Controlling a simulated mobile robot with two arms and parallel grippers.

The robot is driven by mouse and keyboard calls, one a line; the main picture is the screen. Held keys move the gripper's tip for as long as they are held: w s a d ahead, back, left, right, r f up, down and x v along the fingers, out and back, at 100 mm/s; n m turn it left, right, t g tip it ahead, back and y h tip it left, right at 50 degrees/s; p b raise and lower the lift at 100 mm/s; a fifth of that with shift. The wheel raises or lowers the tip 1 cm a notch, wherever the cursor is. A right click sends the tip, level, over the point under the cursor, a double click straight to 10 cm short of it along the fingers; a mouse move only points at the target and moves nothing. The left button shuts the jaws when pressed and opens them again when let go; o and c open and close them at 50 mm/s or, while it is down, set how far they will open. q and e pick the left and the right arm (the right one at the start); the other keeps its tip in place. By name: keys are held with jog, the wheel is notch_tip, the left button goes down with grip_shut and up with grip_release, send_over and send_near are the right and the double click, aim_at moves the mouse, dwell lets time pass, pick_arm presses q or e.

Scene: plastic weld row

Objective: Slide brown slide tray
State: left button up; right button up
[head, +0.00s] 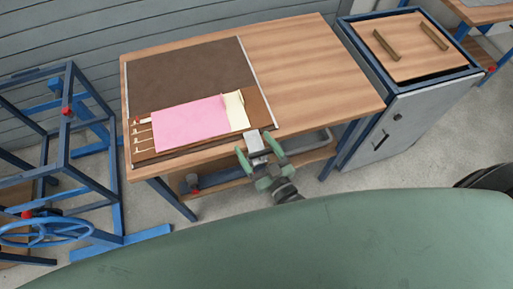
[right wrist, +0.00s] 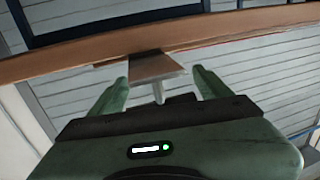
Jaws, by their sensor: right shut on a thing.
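The brown slide tray (head: 259,108) lies on the front left part of the wooden table, at the front of a dark brown mat (head: 185,70). A pink sheet (head: 190,123) and a cream piece (head: 236,109) lie on it. My right gripper (head: 258,147) is at the table's front edge, near the tray's front right corner. It is shut on a light grey tab (head: 253,140) there. In the right wrist view the tab (right wrist: 156,66) sits between the fingers (right wrist: 160,85) at the table edge. Its join to the tray is hidden. My left gripper is not in view.
The wooden table (head: 315,70) is clear on its right side. A blue-framed cabinet (head: 400,115) with two wooden bars on top stands to the right. A blue metal frame (head: 90,180) stands to the left. A lower shelf (head: 225,178) runs under the table.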

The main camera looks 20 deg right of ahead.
aim_at(256, 132)
jog(key=d+b+x, duration=0.1)
jog(key=x, duration=0.3)
jog(key=d+b+x, duration=0.1)
jog(key=x, duration=0.4)
jog(key=d+b+x, duration=0.1)
jog(key=x, duration=0.3)
jog(key=shift+w+f, duration=0.1)
jog(key=shift+w, duration=0.4)
jog(key=o, duration=1.9)
jog(key=shift+s, duration=0.1)
jog(key=shift+b+v, duration=0.35)
jog(key=shift+v, duration=3.5)
